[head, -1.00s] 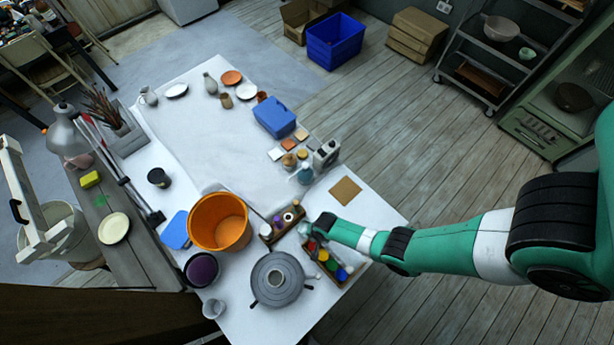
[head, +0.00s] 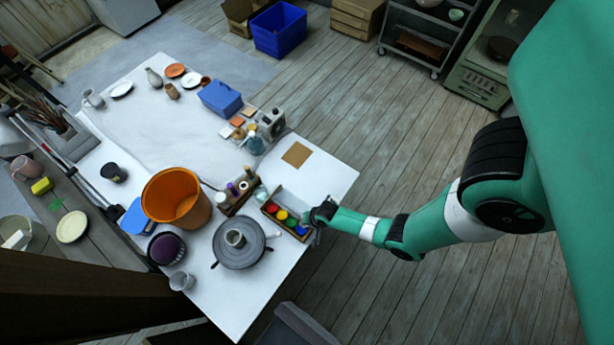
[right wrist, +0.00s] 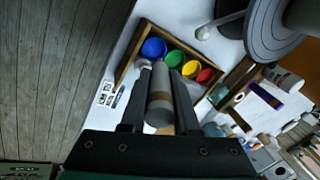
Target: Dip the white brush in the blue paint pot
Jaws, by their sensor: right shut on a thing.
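The blue pot (head: 300,230) is at the near right end of the wooden paint box (right wrist: 127,62). In the head view my right gripper (head: 322,213) is at the right edge of this box, and the brush is hard to make out there. My left gripper is not in view.
Green (right wrist: 174,58), yellow (right wrist: 190,69) and red (right wrist: 205,75) pots share the box. A grey pottery wheel (head: 239,243), a small bottle rack (head: 236,197) and an orange bucket (head: 176,198) stand to its left. A brown tile (head: 297,154) lies on clear table behind.

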